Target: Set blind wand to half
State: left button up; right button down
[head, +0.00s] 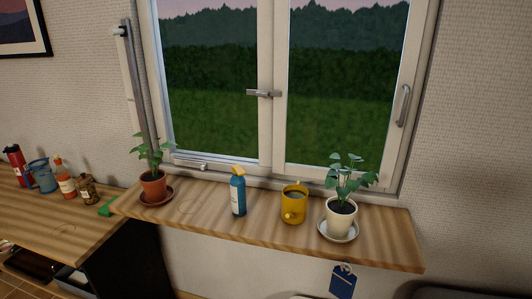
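A slim upright white rail (134,85) stands at the left side of the window, with a small pale knob-like piece (119,31) near its top. This may be the blind wand, but I cannot tell for sure. No lowered blind shows over the window panes (220,90). Neither of my grippers is in view.
The wooden sill (270,228) holds a plant in a terracotta pot (153,187), a blue spray bottle (238,192), a yellow mug (293,204) and a plant in a cream pot (341,217). A counter (50,220) at left holds several bottles. A blue tag (342,283) hangs below the sill.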

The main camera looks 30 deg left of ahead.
aim_at(122, 31)
jog(key=u, duration=1.85)
